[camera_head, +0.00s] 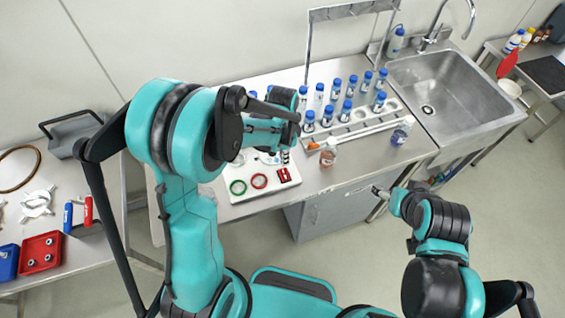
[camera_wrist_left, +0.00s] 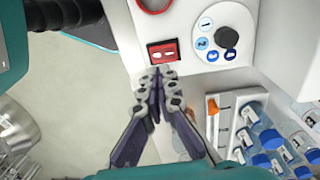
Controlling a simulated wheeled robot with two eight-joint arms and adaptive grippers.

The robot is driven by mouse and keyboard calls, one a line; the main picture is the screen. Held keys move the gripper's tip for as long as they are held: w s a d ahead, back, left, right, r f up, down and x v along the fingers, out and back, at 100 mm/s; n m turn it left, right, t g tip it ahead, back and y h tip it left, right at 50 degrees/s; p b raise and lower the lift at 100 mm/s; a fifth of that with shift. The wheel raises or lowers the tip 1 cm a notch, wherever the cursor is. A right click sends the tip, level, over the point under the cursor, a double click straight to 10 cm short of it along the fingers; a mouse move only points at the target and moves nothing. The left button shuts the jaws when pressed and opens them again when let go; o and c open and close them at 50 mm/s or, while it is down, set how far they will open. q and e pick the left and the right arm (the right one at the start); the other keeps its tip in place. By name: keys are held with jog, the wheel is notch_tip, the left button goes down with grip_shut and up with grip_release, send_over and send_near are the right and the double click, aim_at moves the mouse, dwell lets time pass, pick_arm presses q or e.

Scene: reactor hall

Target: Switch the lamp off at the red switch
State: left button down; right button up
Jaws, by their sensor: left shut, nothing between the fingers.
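The red switch (camera_head: 284,175) sits at the right front of a white panel (camera_head: 240,197) on the steel bench. In the head view my left arm partly covers the panel. My right gripper (camera_head: 380,191) hangs in front of the bench, small and unclear. I cannot make out the lamp.
The panel also has a numbered dial (camera_wrist_left: 228,38), a green ring (camera_head: 238,187) and a red ring (camera_head: 259,181). A rack of blue-capped bottles (camera_head: 347,111) stands behind to the right. A brown bottle (camera_head: 328,154) is near the panel. A sink (camera_head: 440,90) is at right.

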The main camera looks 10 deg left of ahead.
pick_arm(q)
notch_tip(320, 180, up, 7)
jog(key=shift+d+p, duration=0.4)
jog(key=shift+p, duration=0.05)
jog(key=shift+f, duration=0.1)
jog(key=shift+s, duration=0.1)
jog(key=s+a+f+n+t+b, duration=0.2)
jog(key=s+f+n+t+b, duration=0.1)
jog(key=b, duration=0.5)
jog(key=s+a+f+n+t+b, duration=0.3)
jog(key=s+n+t+b, duration=0.1)
jog(key=s+n+b, duration=0.3)
jog(key=shift+s+a+n+t+b, duration=0.4)
jog(key=shift+s+n, duration=0.2)
jog(key=shift+s, duration=0.3)
